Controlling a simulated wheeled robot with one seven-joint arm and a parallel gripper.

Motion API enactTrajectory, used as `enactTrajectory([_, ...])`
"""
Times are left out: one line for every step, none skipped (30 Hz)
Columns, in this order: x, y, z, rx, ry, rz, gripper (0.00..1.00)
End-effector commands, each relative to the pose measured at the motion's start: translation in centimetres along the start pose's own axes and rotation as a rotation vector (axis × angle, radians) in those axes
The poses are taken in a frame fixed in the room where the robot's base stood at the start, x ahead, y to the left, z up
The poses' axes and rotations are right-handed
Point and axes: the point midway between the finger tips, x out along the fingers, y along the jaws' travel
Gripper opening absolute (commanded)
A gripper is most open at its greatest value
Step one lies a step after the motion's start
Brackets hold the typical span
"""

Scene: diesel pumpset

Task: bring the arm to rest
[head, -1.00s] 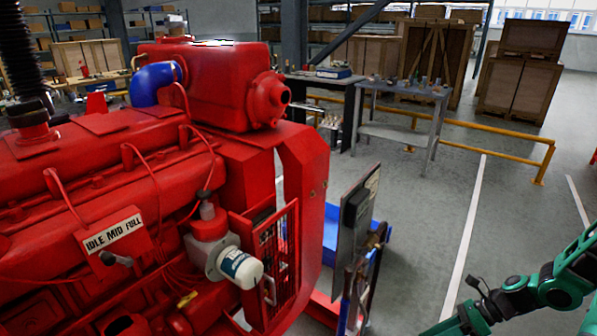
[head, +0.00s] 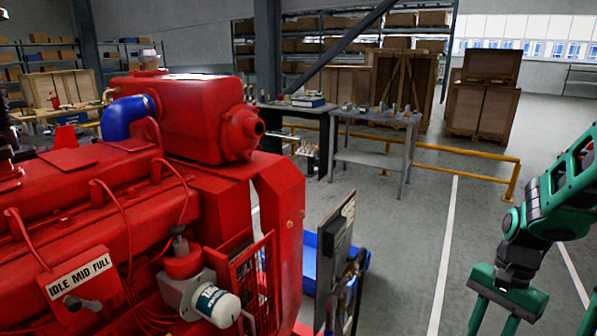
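My green arm (head: 562,190) hangs at the right side of the head view, bent at a dark joint. My gripper (head: 503,318) points down at the bottom right, over the grey floor. Its fingers stand apart with nothing seen between them, and their tips are cut off by the bottom edge. The red diesel pumpset (head: 110,200) fills the left, well apart from my gripper. Its white filter (head: 215,305) and the IDLE MID FULL plate (head: 80,272) face me.
A dark upright panel (head: 335,250) and a blue tray (head: 308,262) stand right of the engine. Behind are a grey table (head: 375,118) with small parts, a yellow rail (head: 465,176) and wooden crates (head: 484,100). Open floor lies between panel and arm.

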Motion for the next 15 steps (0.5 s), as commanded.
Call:
enactTrajectory([-1.1, 0.5, 0.5, -0.043, 0.028, -0.002, 0.34])
enactTrajectory([-1.6, 0.9, 0.8, -0.070, 0.042, -0.002, 0.34])
enactTrajectory([-2.3, 1.4, 1.1, -0.106, 0.060, 0.000, 0.34])
enactTrajectory([-2.8, 1.7, 1.4, -0.133, 0.073, 0.000, 0.34])
enactTrajectory([-3.3, 2.1, 1.7, -0.160, 0.086, -0.001, 0.34])
enactTrajectory([-3.9, 2.6, 2.1, -0.196, 0.102, 0.000, 0.34])
enactTrajectory([-4.3, 3.0, 2.4, -0.223, 0.113, -0.001, 0.34])
enactTrajectory([-4.7, 3.4, 2.7, -0.249, 0.125, -0.001, 0.34])
enactTrajectory([-5.3, 3.9, 3.2, -0.285, 0.139, -0.002, 0.34])
enactTrajectory([-5.7, 4.3, 3.5, -0.311, 0.150, -0.003, 0.34])
enactTrajectory([-6.0, 4.7, 3.8, -0.338, 0.160, -0.005, 0.34])
enactTrajectory([-6.5, 5.2, 4.2, -0.371, 0.172, -0.006, 0.34])
enactTrajectory([-6.7, 5.6, 4.6, -0.397, 0.180, -0.008, 0.34])
enactTrajectory([-7.0, 6.0, 4.9, -0.423, 0.190, -0.010, 0.34])
enactTrajectory([-7.3, 6.5, 5.2, -0.452, 0.200, -0.013, 0.34])
